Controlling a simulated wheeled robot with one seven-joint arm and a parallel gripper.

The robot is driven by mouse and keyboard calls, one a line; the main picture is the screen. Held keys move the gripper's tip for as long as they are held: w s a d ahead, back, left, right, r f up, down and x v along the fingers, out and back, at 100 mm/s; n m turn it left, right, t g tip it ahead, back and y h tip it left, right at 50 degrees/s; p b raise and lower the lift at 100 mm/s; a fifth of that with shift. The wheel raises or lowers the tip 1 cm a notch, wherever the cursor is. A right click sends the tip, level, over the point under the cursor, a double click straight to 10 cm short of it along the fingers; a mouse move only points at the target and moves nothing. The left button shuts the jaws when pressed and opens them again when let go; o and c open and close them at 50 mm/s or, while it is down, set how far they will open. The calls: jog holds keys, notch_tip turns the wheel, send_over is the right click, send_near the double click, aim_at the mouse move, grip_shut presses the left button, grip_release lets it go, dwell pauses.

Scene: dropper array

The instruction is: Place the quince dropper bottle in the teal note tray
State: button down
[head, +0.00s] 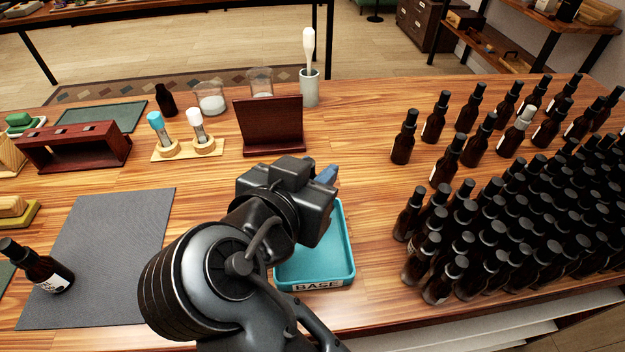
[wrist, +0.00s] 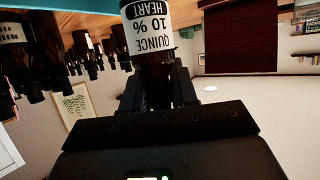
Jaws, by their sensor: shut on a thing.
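The quince dropper bottle (wrist: 148,16), with a white label reading "QUINCE 10 % HEART", is between my gripper's fingers (wrist: 160,88) in the wrist view. They are shut around its dark upper part. It points the same way as the standing bottles, so it looks upright. In the head view my gripper (head: 322,182) is over the back part of the teal tray (head: 345,245), which is marked "BASE", and my arm hides the bottle. A teal strip shows at the top of the wrist view. I cannot tell whether the bottle touches the tray.
Many dark dropper bottles (head: 500,225) crowd the table's right side. A dark red stand (head: 270,125) is behind the tray. A grey mat (head: 110,250) lies left, with a tilted dark bottle (head: 38,268) on its edge. Two droppers in wooden rings (head: 202,146) stand back left.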

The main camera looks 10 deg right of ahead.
jog(key=shift+f, duration=1.2)
jog(key=shift+f, duration=0.1)
jog(key=shift+f, duration=0.15)
jog(key=c, duration=0.9)
grip_release()
jog(key=shift+r, duration=0.25)
jog(key=b+v, duration=0.2)
jog(key=v, duration=1)
jog(key=shift+a, duration=0.1)
jog(key=shift+w+f, duration=0.1)
